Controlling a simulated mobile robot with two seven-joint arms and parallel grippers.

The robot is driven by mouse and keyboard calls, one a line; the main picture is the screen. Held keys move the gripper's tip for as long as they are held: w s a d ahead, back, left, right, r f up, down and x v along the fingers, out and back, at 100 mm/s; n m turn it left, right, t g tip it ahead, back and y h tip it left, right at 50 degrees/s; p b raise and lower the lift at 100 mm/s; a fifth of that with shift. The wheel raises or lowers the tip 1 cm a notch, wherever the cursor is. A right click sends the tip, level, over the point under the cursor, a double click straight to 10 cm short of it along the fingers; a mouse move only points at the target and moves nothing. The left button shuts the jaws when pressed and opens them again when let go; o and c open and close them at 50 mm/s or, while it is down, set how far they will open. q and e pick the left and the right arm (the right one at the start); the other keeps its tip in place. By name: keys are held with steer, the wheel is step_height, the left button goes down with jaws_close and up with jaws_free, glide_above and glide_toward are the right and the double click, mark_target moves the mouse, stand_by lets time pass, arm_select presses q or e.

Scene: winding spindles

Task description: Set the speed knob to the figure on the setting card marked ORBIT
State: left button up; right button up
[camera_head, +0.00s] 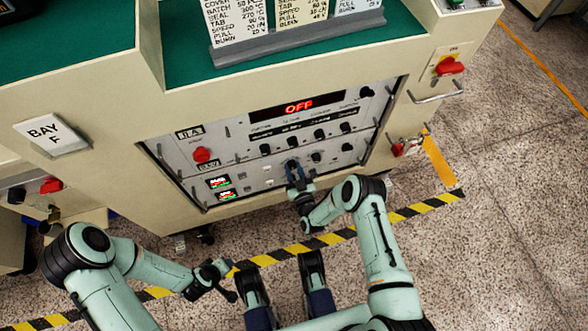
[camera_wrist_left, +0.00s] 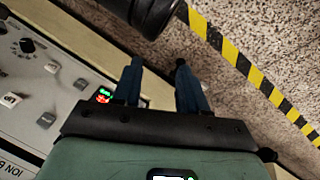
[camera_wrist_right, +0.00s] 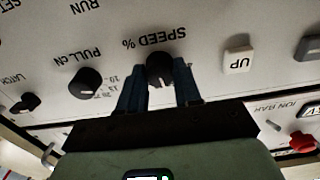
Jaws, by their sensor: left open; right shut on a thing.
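The speed knob (camera_wrist_right: 160,68) is black and sits under the upside-down label "SPEED %" in the right wrist view. My right gripper (camera_wrist_right: 158,82) is shut on it, one finger on each side; the fingers hide part of the scale. In the head view my right gripper (camera_head: 296,172) is at the lower middle of the control panel (camera_head: 232,143). White and yellow setting cards (camera_head: 300,12) stand in a grey holder (camera_head: 300,42); their tops are cut off, so the ORBIT mark does not show. My left gripper (camera_head: 228,281) is open and empty, away from the panel.
A display (camera_head: 299,106) reads "OFF" in red. The pull knob (camera_wrist_right: 86,83) and an UP button (camera_wrist_right: 238,60) flank the speed knob. A red knob (camera_head: 202,154) sits on the panel's left, and another red switch (camera_head: 450,67) on the cabinet's right. The floor in front is clear.

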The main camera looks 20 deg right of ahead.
steer(key=n, duration=0.3)
steer(key=shift+a+r+n+p, duration=0.1)
steer(key=shift+n+p, duration=0.2)
arm_select(q)
steer(key=shift+s+d+r, duration=0.25)
steer(key=shift+s, duration=0.2)
steer(key=shift+s+d+r, duration=0.2)
steer(key=shift+s+r, duration=0.05)
steer(key=shift+s, duration=0.15)
arm_select(e)
steer(key=shift+w+n, duration=0.1)
steer(key=shift+n, duration=1.5)
steer(key=o, duration=1)
steer(key=shift+o, duration=0.2)
